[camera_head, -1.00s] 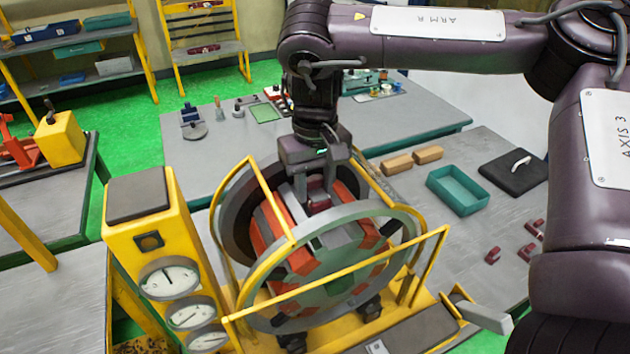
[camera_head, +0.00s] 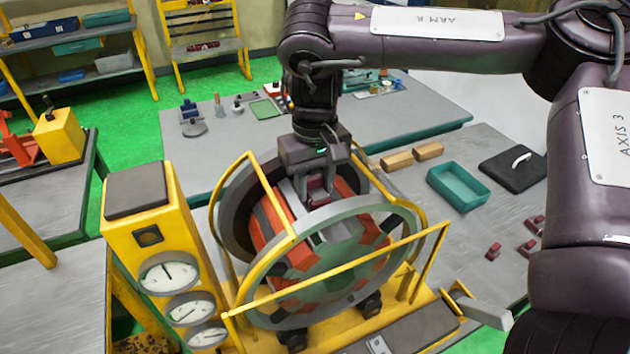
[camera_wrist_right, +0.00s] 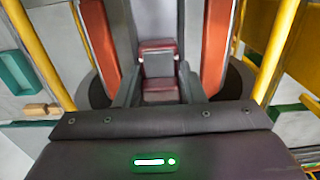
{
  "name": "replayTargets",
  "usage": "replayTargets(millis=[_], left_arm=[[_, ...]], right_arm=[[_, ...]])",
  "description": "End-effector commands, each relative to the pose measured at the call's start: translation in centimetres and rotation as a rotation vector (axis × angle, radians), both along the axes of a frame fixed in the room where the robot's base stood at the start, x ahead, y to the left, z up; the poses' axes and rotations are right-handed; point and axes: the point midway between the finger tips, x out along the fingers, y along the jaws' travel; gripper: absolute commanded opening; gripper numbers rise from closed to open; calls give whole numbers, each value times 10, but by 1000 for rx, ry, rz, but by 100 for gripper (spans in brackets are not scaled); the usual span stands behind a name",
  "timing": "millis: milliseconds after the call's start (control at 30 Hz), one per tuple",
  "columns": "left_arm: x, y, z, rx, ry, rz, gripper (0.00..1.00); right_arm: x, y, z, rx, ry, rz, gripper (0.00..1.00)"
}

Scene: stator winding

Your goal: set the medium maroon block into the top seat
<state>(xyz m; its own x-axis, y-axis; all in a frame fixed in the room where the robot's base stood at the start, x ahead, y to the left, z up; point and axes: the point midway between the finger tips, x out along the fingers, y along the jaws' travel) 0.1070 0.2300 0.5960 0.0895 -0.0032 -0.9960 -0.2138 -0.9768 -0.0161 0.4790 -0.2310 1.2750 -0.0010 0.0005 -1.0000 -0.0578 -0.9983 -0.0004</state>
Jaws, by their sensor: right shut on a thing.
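My right gripper (camera_head: 318,198) points down at the top of the drum-shaped stator (camera_head: 335,250), inside its yellow frame. It is shut on a maroon block (camera_head: 318,184). In the right wrist view the maroon block (camera_wrist_right: 160,68) sits between the two grey fingers (camera_wrist_right: 160,92), above a grey slot flanked by orange segments. The top seat is mostly hidden by the fingers and block, so I cannot tell whether the block touches it. My left gripper is not in view.
Yellow guard rails (camera_head: 340,275) surround the stator. A yellow gauge post (camera_head: 150,230) stands to its left.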

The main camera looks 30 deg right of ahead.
Motion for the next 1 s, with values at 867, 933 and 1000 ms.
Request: replayTargets(millis=[867, 933, 1000], left_arm=[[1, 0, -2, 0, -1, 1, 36], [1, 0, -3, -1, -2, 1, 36], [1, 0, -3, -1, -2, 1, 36]], right_arm=[[1, 0, 32, -2, -5, 0, 61], [1, 0, 43, -3, -6, 1, 61], [1, 0, 54, -2, -6, -1, 61]])
